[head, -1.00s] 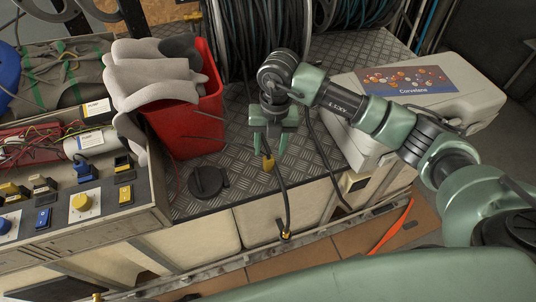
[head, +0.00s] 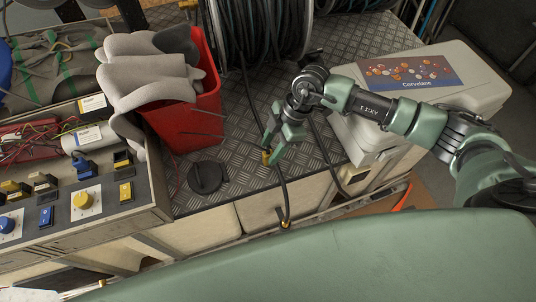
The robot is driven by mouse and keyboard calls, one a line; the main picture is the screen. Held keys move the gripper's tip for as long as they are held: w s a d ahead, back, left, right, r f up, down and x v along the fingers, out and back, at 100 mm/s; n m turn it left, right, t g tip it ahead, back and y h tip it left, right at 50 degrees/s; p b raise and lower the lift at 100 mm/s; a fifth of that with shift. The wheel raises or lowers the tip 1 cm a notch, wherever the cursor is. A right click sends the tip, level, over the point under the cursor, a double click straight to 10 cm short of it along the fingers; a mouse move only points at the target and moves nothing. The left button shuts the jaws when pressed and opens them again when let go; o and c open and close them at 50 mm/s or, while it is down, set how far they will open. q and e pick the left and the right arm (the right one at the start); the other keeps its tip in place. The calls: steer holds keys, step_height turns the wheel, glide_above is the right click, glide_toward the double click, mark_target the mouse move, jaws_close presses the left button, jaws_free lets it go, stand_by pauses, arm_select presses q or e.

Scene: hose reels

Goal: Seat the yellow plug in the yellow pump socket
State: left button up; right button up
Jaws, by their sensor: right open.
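A yellow plug (head: 266,157) is on a dark hose that hangs over the front edge of the metal deck. My left gripper is not in view.
A red bin (head: 184,125) with grey gloves (head: 150,75) stands between the panel and my right gripper. A black round cap (head: 206,177) lies on the tread-plate deck (head: 235,178). Hose reels (head: 262,40) stand behind. A pale case (head: 450,85) is at the right.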

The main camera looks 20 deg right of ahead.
steer(key=shift+x, duration=1.25)
steer(key=shift+s, duration=0.1)
jaws_close()
